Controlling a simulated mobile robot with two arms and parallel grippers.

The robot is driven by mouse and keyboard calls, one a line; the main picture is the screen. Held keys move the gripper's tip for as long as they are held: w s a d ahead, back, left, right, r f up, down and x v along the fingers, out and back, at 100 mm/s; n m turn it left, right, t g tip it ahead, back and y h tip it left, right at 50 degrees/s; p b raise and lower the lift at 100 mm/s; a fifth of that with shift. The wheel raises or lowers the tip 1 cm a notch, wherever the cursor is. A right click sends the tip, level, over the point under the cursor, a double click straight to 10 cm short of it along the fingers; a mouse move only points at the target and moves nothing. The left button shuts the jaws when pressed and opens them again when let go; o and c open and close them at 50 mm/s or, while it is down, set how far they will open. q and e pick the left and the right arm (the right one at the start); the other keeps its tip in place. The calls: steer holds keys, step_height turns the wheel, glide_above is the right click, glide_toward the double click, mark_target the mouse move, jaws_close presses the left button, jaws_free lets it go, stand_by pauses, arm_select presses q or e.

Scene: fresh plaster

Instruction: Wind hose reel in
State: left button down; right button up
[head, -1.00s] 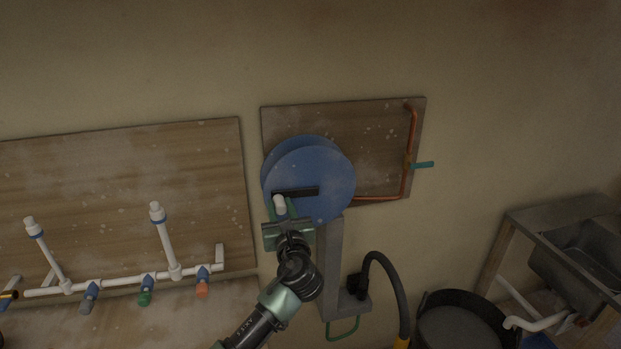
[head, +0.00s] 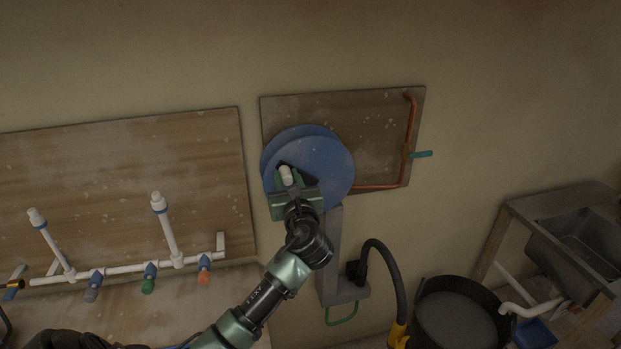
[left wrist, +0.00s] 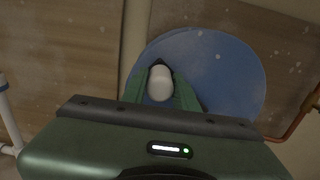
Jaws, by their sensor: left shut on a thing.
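The blue hose reel (head: 330,165) is mounted on a wooden board on the wall in the head view. Its disc (left wrist: 225,75) also fills much of the left wrist view. The white crank knob (head: 286,175) stands out from the reel's face, left of its middle; the dark crank arm behind it is mostly hidden. My left gripper (head: 287,184) is shut on the knob, and its green fingers lie on both sides of the knob (left wrist: 160,82) in the left wrist view. A dark part at the bottom left of the head view may be my right arm; its gripper jaws do not show.
The reel's wooden board (head: 375,125) carries a copper pipe with a teal valve handle (head: 421,154). White pipes (head: 130,269) with coloured valves run along the left board. A black hose (head: 391,275), a black tub (head: 455,312) and a sink (head: 580,250) stand lower right.

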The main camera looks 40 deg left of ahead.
mark_target(304, 168)
arm_select(q)
steer(key=shift+w+d+f, duration=0.1)
steer(key=shift+d, duration=0.05)
steer(key=w+d+r, duration=0.2)
steer(key=w, duration=0.1)
steer(key=shift+d+r, duration=0.25)
steer(key=shift+d, duration=0.05)
steer(key=w+d, duration=0.1)
steer(key=w, duration=0.1)
steer(key=w+d, duration=0.1)
steer(key=d, duration=0.1)
steer(key=shift+w+d+r, duration=0.15)
steer(key=shift+w, duration=0.25)
